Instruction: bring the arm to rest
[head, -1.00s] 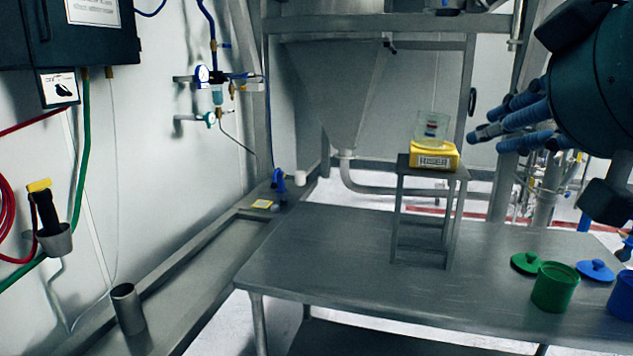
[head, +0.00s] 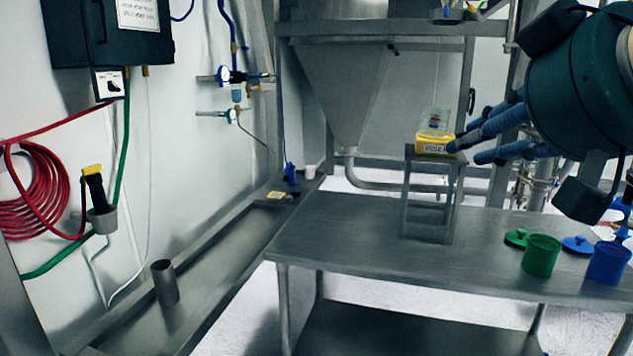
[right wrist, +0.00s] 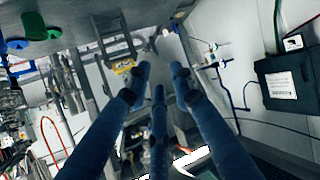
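My right gripper (head: 466,150) has blue fingers and reaches in from the upper right of the head view. Its fingers are spread apart with nothing between them, as the right wrist view (right wrist: 160,78) also shows. In the head view its fingertips appear beside the yellow scale (head: 436,149); I cannot tell whether they touch it. A clear beaker (head: 434,122) stands upright on the scale, which sits on a small metal stand (head: 406,190). The scale also shows in the right wrist view (right wrist: 122,66), beyond the fingers. My left gripper is not in view.
The stand is on a steel table (head: 345,232). A green cup (head: 541,257), green lid (head: 515,238), blue cup (head: 608,264) and blue lid (head: 578,245) are at the table's right. A steel hopper (head: 345,95) rises behind. The table's left part is clear.

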